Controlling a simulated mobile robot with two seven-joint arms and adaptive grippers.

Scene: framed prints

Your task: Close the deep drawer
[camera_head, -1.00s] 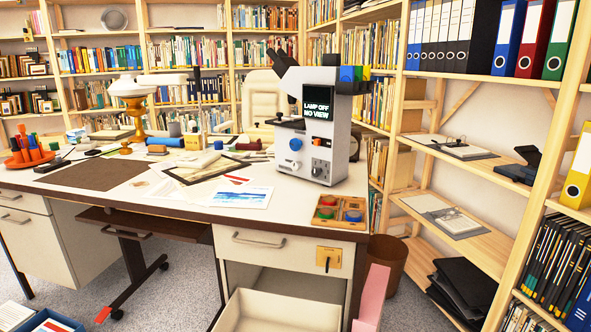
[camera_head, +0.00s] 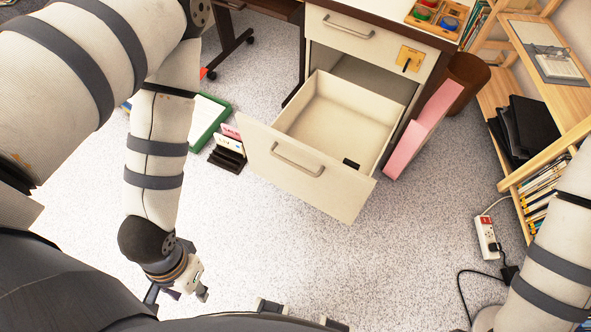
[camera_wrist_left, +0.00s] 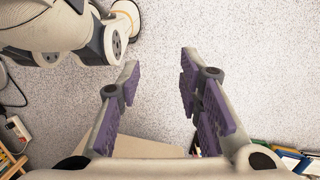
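The deep drawer (camera_head: 262,158) is pulled far out of the desk pedestal, below a shallow shut drawer (camera_head: 335,45). Its pale front panel carries a grey bar handle (camera_head: 297,160). The inside looks mostly empty, with a small dark item (camera_head: 352,163) just behind the front panel. My left gripper (camera_head: 178,292) hangs low, nearer to me and to the left of the drawer front, apart from it. In the left wrist view its two purple-padded fingers (camera_wrist_left: 160,75) are spread with nothing between them. My right gripper is not visible.
A pink board (camera_head: 425,130) leans beside the drawer's right side, near a brown bin (camera_head: 462,82). A green-edged tray (camera_head: 208,120) and a dark file holder (camera_head: 228,150) sit on the floor left of the drawer. A power strip (camera_head: 487,237) lies right. Floor before the drawer is clear.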

